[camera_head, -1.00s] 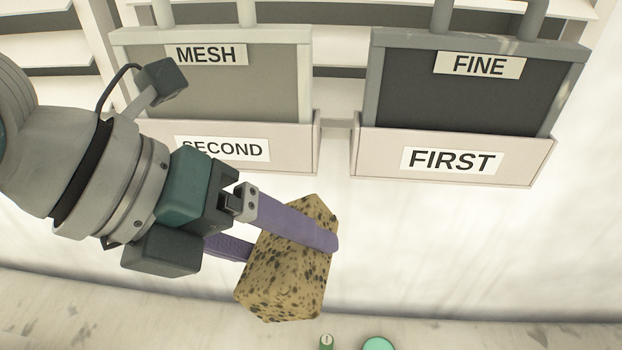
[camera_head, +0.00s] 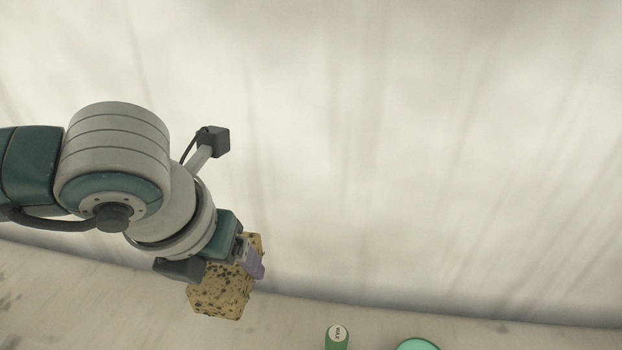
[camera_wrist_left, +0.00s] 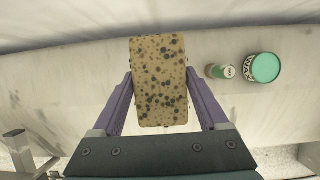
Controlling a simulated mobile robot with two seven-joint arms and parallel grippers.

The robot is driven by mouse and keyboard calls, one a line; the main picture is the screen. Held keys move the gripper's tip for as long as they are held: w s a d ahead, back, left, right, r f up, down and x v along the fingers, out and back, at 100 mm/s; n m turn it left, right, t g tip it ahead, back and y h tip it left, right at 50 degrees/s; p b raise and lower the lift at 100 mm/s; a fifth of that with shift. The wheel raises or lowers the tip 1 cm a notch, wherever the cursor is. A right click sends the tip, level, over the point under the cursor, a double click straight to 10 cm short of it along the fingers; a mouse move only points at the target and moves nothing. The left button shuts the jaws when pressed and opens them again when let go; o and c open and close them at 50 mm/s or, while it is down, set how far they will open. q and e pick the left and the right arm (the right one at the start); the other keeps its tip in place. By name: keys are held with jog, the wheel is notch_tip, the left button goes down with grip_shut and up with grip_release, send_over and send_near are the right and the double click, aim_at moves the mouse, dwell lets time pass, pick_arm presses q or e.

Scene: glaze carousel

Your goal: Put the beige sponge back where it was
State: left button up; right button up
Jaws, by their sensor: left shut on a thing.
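The beige sponge (camera_head: 222,291) is a block with dark speckles. My left gripper (camera_head: 250,262) is shut on it, low and left of the middle in the head view. In the left wrist view the sponge (camera_wrist_left: 160,82) sits between the two purple fingers (camera_wrist_left: 160,100), one on each long side. It is held over a pale surface; I cannot tell whether it touches anything. The right gripper is not in view.
A small green bottle with a white round top (camera_head: 337,336) and a mint-green lidded tub (camera_head: 417,344) stand at the bottom edge. They also show in the wrist view, right of the sponge: the bottle (camera_wrist_left: 221,72) and the tub (camera_wrist_left: 263,68).

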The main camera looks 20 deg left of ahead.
pick_arm(q)
notch_tip(320, 180, down, 14)
jog(key=b, duration=0.6)
jog(key=shift+s+f, duration=0.1)
jog(key=shift+f, duration=0.1)
jog(key=shift+d+f+b, duration=0.1)
jog(key=shift+f+b, duration=1.2)
jog(key=shift+f, duration=0.9)
jog(key=shift+f, duration=0.2)
jog(key=o, duration=1.1)
jog(key=shift+r, duration=0.1)
